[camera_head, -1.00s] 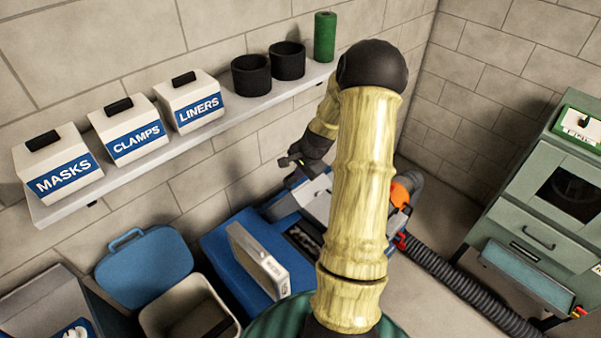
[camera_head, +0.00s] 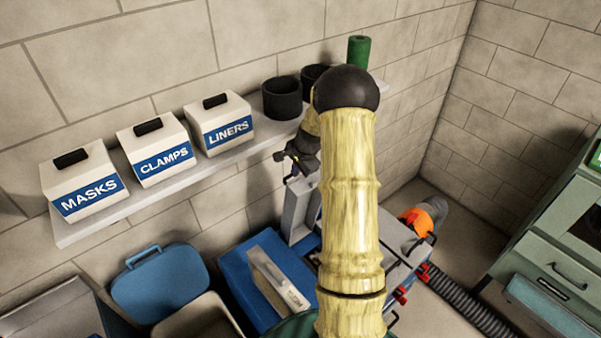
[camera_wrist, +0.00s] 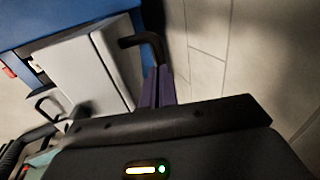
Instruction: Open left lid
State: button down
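The left lid (camera_head: 297,208) is a grey panel standing raised, nearly upright, on the grey-topped machine behind my arm. My gripper (camera_head: 291,172) is at the lid's upper edge, below the shelf. In the wrist view its purple fingers (camera_wrist: 158,85) are close together at the end of the handle and appear shut on it. The exact contact is partly hidden. My arm covers much of the machine.
A shelf (camera_head: 85,228) with MASKS, CLAMPS and LINERS boxes and black cups (camera_head: 281,98) is close above my gripper. An orange hose fitting (camera_head: 418,220) and grey-green cabinet (camera_head: 570,245) stand right.

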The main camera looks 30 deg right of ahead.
jog(key=shift+s, duration=0.15)
jog(key=s+d+r+b, duration=0.2)
jog(key=s+b, duration=0.5)
jog(key=s, duration=0.5)
jog(key=shift+s+r, duration=0.35)
jog(key=shift+s, duration=0.05)
jog(key=shift+a, duration=0.1)
jog(key=s+a+n, duration=0.4)
jog(key=a+n, duration=0.1)
jog(key=a, duration=0.3)
jog(key=s+a+r+n+g, duration=0.1)
jog(key=s+a+n, duration=0.3)
jog(key=a, duration=0.4)
jog(key=s+a+n, duration=0.4)
jog(key=a+n, duration=0.3)
jog(key=a, duration=0.1)
jog(key=shift+s+a+r+g+h, duration=0.15)
jog(key=shift+a+r+g+h, duration=0.15)
